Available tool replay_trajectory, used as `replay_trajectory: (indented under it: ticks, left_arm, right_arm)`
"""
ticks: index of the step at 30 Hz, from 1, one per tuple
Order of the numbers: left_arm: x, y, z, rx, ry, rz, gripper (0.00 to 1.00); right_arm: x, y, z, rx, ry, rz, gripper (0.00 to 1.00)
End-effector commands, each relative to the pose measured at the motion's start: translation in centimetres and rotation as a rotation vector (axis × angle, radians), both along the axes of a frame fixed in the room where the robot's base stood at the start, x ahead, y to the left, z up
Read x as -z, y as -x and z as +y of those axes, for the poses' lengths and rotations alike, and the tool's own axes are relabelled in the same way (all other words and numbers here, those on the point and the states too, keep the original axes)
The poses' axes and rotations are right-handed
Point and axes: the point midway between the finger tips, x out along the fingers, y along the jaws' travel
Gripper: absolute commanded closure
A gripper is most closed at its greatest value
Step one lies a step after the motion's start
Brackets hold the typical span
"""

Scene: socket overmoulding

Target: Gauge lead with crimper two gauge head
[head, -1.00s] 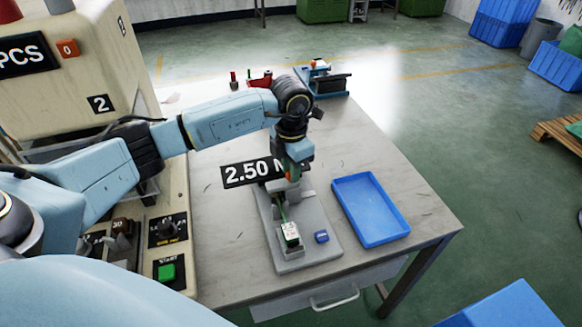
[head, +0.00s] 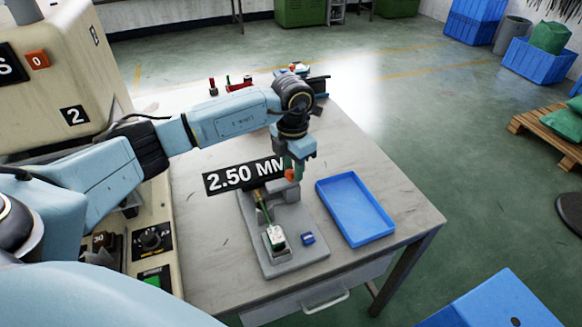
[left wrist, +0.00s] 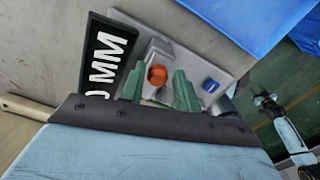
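The gauge head is a grey fixture (head: 290,256) on the table, with a black "2.50 MM" display (head: 243,175) at its far end; the display also shows in the left wrist view (left wrist: 106,55). A thin green lead (head: 264,212) lies along the fixture, with a white and green block (head: 276,238) at its near end. My left gripper (head: 293,174) is over the fixture's far part, right of the lead. In the left wrist view its green fingers (left wrist: 158,88) are apart. An orange round part (left wrist: 156,75) shows between them; I see no contact. My right gripper is not in view.
A blue tray (head: 388,232) lies right of the fixture. A small blue piece (head: 308,239) sits on the fixture's near right. A beige machine (head: 60,75) stands at the left. Small tools (head: 240,83) are at the table's far edge. The near right tabletop is bare.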

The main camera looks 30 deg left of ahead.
Motion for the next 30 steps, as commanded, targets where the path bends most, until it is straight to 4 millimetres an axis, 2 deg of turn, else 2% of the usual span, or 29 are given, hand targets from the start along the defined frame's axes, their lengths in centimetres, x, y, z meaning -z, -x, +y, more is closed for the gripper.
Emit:
replay_trajectory:
  ticks: [1,3,11,14,17,24,30]
  left_arm:
    - [0.0,0.0,0.0,0.000,-0.001,0.002,0.62]
    - [0.1,0.1,0.0,0.000,-0.002,0.003,0.55]
    - [0.1,0.2,0.1,0.000,-0.004,0.008,0.55]
    - [-0.6,0.1,0.1,0.000,-0.005,0.007,0.55]
    - [-2.0,0.1,0.1,0.000,-0.004,0.005,0.55]
    - [-7.5,0.1,0.1,0.000,-0.003,0.002,0.55]
    - [-11.3,0.1,0.1,0.001,-0.003,0.002,0.55]
  right_arm:
    - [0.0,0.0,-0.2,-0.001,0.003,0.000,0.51]
    - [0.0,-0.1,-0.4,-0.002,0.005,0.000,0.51]
    - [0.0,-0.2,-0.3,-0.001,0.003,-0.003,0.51]
    - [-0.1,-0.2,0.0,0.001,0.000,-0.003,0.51]
    - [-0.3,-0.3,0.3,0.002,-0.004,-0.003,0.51]
    - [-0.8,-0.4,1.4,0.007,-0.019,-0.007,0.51]
    - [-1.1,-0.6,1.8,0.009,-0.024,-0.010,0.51]
